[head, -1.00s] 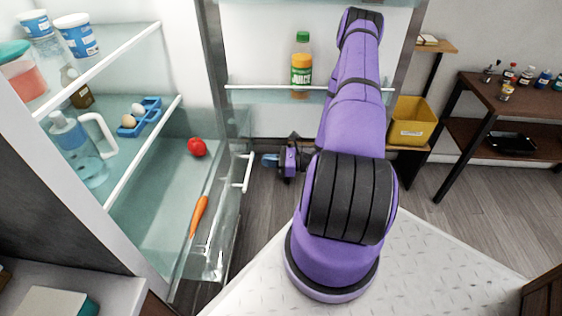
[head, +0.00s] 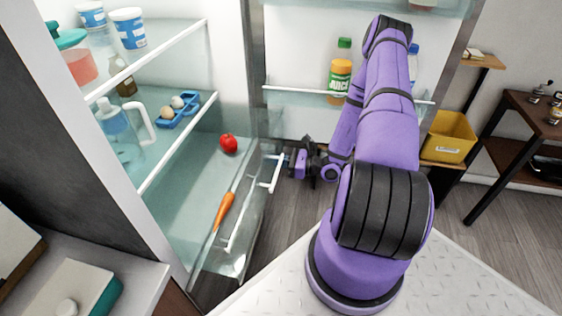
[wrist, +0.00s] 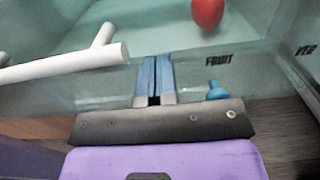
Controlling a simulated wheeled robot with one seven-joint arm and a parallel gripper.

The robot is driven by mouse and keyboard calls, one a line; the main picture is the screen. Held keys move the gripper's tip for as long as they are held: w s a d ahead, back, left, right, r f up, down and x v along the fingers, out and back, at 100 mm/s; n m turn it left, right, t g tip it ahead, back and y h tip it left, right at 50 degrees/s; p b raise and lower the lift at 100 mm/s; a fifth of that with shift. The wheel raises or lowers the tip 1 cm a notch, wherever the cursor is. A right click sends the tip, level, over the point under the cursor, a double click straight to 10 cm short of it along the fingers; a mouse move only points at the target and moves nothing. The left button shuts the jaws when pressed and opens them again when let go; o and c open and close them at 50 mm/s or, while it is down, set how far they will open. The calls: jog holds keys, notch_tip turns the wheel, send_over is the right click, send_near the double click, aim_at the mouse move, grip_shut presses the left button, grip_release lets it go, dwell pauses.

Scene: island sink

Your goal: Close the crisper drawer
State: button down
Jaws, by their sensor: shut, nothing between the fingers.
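The clear crisper drawer (head: 229,264) at the bottom of the fridge juts out past the fridge's edge. A white bar handle (head: 278,174) stands on its front. A second white bar (head: 239,213) shows nearer to me. My gripper (head: 287,164) is shut and empty, just beside the far handle. In the wrist view its blue fingertips (wrist: 154,78) are together against or just before a clear wall marked "FRUIT"; I cannot tell whether they touch. The white handle (wrist: 65,66) lies left of them. A red round fruit (head: 229,144) and a carrot (head: 223,211) show at drawer level.
The fridge door (head: 300,97) stands open behind my gripper, with a juice bottle (head: 340,75) on its shelf. A counter (head: 110,255) is at lower left. A yellow bin (head: 449,137) is at right. Bare floor shows below the door.

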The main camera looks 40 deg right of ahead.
jog(key=x, duration=2.7)
jog(key=shift+w+a, duration=0.15)
jog(key=shift+w, duration=0.1)
jog(key=shift+w+a, duration=0.2)
jog(key=shift+w, duration=0.05)
jog(key=shift+w+a+r, duration=0.1)
jog(key=shift+r, duration=0.05)
